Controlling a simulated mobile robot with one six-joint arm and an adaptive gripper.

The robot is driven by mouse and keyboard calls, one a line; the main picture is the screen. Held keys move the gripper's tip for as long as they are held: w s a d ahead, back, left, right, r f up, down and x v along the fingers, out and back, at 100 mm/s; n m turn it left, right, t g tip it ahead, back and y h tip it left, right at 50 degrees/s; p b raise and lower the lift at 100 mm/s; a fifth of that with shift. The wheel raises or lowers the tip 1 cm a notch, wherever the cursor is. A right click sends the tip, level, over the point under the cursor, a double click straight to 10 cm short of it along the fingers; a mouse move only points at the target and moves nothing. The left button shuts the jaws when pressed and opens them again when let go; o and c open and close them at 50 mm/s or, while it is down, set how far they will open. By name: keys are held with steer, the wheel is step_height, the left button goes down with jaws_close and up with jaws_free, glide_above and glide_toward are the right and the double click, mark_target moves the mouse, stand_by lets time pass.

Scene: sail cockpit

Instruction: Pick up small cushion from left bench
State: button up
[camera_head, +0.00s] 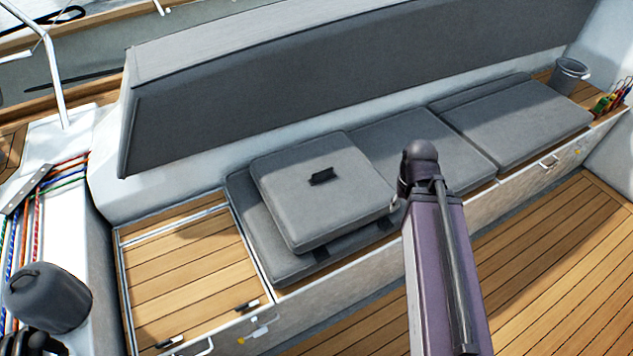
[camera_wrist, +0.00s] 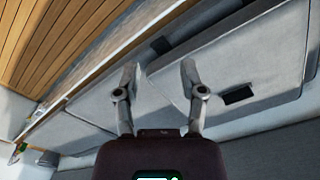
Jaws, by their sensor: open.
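The small grey cushion (camera_head: 290,215) lies flat on top of a larger grey seat cushion (camera_head: 243,230) at the near-left end of the bench. It has a black handle (camera_head: 321,176) on its upper face. In the wrist view the small cushion (camera_wrist: 265,65) fills the upper right, with its handle (camera_wrist: 238,96) showing. My gripper (camera_wrist: 160,78) is open and empty, fingers spread. Its right finger overlaps the cushion's left edge in the picture; I cannot tell whether it touches. In the head view my arm stands right of the cushion and mostly hides the gripper.
More seat cushions (camera_head: 515,120) run along the bench to a grey bucket (camera_head: 568,75) at the far end. A tall grey backrest (camera_head: 330,75) stands behind. Wooden hatch slats (camera_head: 190,270) lie left of the cushions. The wooden floor (camera_head: 540,260) in front is clear.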

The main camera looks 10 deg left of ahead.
steer(key=shift+w, duration=0.1)
steer(key=m+b, duration=0.5)
steer(key=m, duration=0.6)
glide_above(323, 171)
step_height(323, 171, down, 5)
steer(key=shift+r, duration=0.1)
step_height(323, 171, down, 9)
steer(key=b, duration=0.8)
steer(key=shift+r, duration=0.15)
